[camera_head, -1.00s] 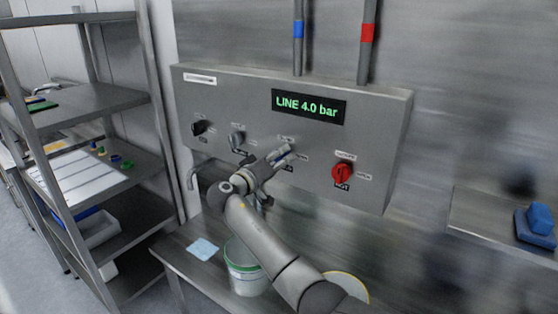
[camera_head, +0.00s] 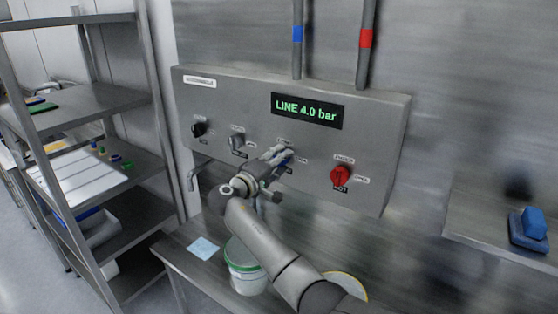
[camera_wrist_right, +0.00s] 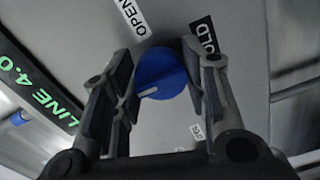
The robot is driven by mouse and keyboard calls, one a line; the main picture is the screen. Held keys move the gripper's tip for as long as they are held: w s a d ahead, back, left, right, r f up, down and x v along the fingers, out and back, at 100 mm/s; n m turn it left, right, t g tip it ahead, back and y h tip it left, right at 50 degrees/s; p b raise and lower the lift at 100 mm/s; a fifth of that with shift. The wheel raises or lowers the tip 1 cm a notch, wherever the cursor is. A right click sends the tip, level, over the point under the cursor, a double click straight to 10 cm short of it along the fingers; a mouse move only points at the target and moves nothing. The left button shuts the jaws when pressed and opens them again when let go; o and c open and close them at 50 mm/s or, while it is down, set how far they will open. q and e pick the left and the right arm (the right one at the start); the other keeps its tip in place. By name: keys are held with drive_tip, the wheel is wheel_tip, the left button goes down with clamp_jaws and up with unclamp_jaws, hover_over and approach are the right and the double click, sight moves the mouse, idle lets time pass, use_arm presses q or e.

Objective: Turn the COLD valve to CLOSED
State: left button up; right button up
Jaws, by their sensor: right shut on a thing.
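The COLD valve is a blue round knob (camera_wrist_right: 161,73) on the grey panel (camera_head: 225,90), seen between the fingers of my right gripper (camera_wrist_right: 158,92) in the right wrist view. A white mark on the knob faces the lower left there. An OPEN label (camera_wrist_right: 131,17) sits above left of it and a label ending in "OLD" (camera_wrist_right: 205,38) above right. A small label (camera_wrist_right: 197,132) near the right finger is unreadable. In the head view my right gripper (camera_head: 280,153) is shut on the knob and mostly covers it. My left gripper is not in view.
A red HOT knob (camera_head: 341,175) is to the right on the panel. The display (camera_head: 308,110) reads LINE 4.0 bar. A bucket (camera_head: 243,270) stands below, beside a light blue cloth (camera_head: 203,248).

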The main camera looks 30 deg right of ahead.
idle(0.3)
drive_tip(key=o, duration=1)
drive_tip(key=shift+o, duration=0.2)
drive_tip(key=v, duration=1.2)
drive_tip(key=shift+f, duration=0.1)
